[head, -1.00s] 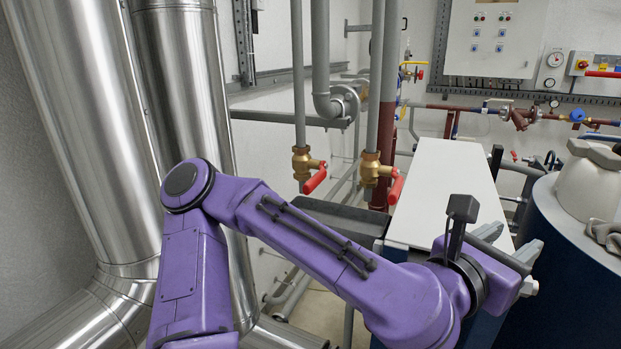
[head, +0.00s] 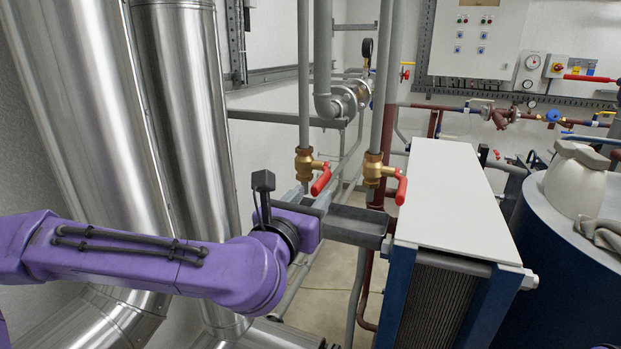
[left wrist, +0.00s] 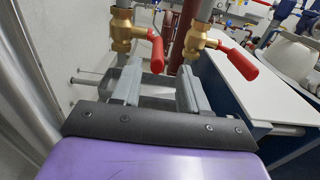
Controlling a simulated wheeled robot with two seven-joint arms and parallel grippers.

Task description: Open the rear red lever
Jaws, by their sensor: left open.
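Two brass valves with red levers hang on vertical grey pipes. The right red lever (head: 401,187) hangs from the other valve (head: 374,168) and shows in the left wrist view (left wrist: 236,62). I cannot tell for sure which is the rear one. My left gripper (head: 308,198) is open and empty, just below the left valve and apart from both levers. Its fingers (left wrist: 158,80) point toward the valves. My right gripper is not in view.
A white-topped plate exchanger (head: 445,190) stands to the right of the valves. Large metal ducts (head: 185,110) stand at left. A blue tank (head: 560,260) is at the far right.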

